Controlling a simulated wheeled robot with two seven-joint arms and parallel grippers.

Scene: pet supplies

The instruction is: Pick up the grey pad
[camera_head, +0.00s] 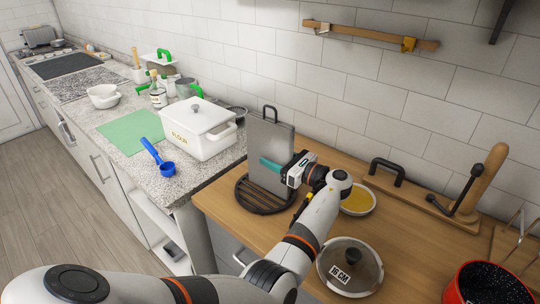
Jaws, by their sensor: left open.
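A flat grey pad (272,140) stands upright at the left end of the wooden counter, with a black round rack (258,206) at its foot. My left gripper (274,165) is at the pad's right side, reaching in from the right. One teal finger shows in front of the pad's face; the other finger is hidden, so I cannot tell whether the pad is between the fingers. The jaws are open. My right gripper is not in view.
A yellow-filled bowl (357,199), a glass lid (349,267) and a red pot (488,284) sit on the wooden counter. A tiled wall (330,80) runs behind.

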